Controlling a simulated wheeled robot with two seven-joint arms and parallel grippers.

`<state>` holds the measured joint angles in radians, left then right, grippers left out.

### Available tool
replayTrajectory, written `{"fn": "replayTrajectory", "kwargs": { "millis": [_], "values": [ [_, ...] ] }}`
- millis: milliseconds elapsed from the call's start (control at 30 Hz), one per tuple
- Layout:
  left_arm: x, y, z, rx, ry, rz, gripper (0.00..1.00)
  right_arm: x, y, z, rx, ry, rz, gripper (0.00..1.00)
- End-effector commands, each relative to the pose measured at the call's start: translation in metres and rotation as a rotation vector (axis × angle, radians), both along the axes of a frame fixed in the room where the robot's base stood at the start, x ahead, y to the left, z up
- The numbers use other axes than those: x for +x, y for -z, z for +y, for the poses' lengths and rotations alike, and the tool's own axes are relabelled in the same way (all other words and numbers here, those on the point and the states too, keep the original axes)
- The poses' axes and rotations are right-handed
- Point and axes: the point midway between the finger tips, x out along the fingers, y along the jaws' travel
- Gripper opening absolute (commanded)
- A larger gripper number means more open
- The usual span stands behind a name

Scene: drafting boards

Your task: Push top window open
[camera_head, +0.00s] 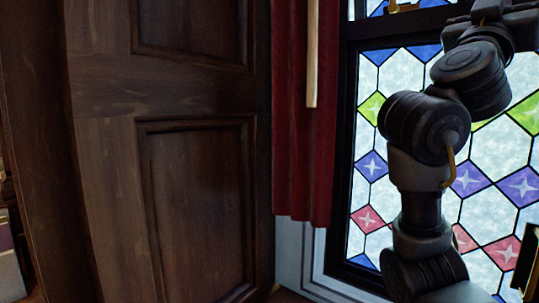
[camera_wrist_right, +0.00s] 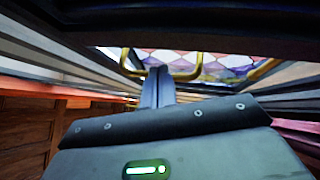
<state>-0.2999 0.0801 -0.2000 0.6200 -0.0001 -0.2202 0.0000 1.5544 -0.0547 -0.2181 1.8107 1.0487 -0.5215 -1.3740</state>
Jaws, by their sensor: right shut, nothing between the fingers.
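The stained-glass window (camera_head: 402,72) has a black frame and coloured diamonds in the head view. A dark horizontal rail crosses it near the top, with a brass fitting (camera_head: 402,6) cut by the picture's top edge. The upper window is mostly out of view there. My right arm rises in front of the glass, and its gripper is above the head view. In the right wrist view my right gripper (camera_wrist_right: 157,84) is shut and empty. Its fingertips are at a U-shaped brass handle (camera_wrist_right: 186,72) beneath a dark bar; I cannot tell if they touch. My left gripper is not in view.
A red curtain (camera_head: 300,150) with a pale rod (camera_head: 312,55) hangs left of the window. A dark panelled wooden door or panel (camera_head: 195,200) fills the left. A pale sill (camera_head: 315,270) runs below the curtain. A dark, brass-edged object (camera_head: 527,262) is cut off at right.

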Motion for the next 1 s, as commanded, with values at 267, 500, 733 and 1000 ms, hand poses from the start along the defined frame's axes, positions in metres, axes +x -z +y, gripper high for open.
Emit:
{"fn": "replayTrajectory", "kwargs": {
  "millis": [267,500,733,1000],
  "values": [
    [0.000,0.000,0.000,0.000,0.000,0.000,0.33,0.013,-0.002,-0.010,-0.001,0.001,0.001,0.00],
    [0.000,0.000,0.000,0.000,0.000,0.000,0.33,0.016,-0.002,-0.012,0.000,0.001,0.001,0.00],
    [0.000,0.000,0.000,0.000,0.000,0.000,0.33,0.016,-0.002,-0.012,0.000,0.001,0.001,0.00],
    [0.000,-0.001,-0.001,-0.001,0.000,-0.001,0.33,0.026,-0.003,-0.020,0.000,0.002,0.002,0.00]
  ]
}}
